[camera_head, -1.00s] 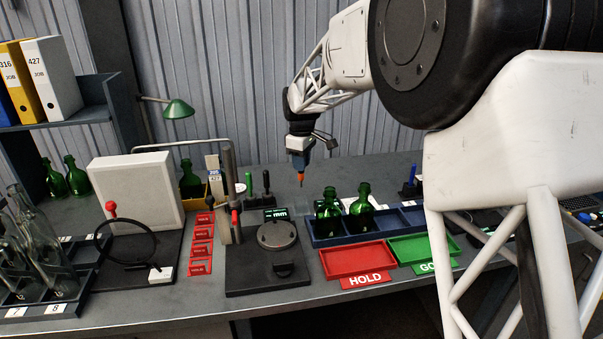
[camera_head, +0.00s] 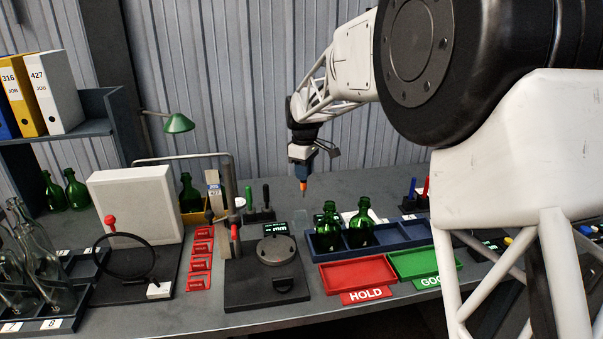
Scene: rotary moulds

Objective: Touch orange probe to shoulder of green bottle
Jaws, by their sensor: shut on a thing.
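My gripper (camera_head: 301,164) hangs in the air above the bench, right of centre, and is shut on the orange probe (camera_head: 303,186), whose tip points down. Two green bottles stand upright in the blue divided tray (camera_head: 411,232): one (camera_head: 326,232) at left and one (camera_head: 361,226) beside it. The probe tip shows up and left of them, apart from both. The jaws are small and partly hidden.
A round gauge stand (camera_head: 272,250) with an upright post is left of the tray. A red HOLD tray (camera_head: 358,274) and green tray (camera_head: 424,264) lie in front. Clear glass bottles (camera_head: 28,240) stand at left. Dark tool holders (camera_head: 262,214) stand behind the gauge.

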